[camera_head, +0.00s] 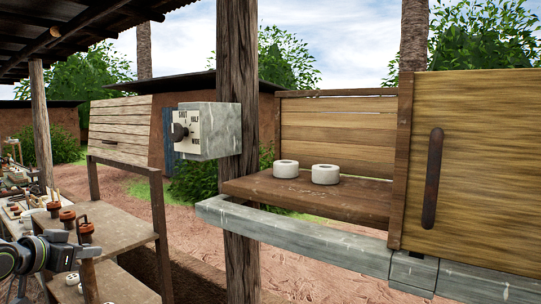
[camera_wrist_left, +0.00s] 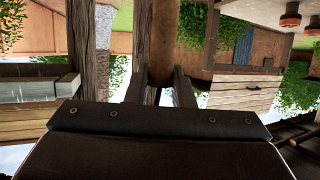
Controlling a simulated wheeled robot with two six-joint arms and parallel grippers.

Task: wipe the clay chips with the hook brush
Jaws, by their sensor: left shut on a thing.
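My left gripper (camera_head: 82,252) is at the bottom left of the head view, above the edge of a low wooden bench. It is shut on a brown upright stick (camera_head: 90,282), which looks like the handle of the hook brush. The brush's bristles and hook are not clearly seen. I see no clay chips in either view. My right gripper is not in view.
Two white rings (camera_head: 325,174) sit on a brown shelf (camera_head: 260,187) behind a grey rail. A dial box (camera_head: 210,130) is fixed to a thick post. Several reddish knobbed things (camera_head: 68,217) stand near my left gripper.

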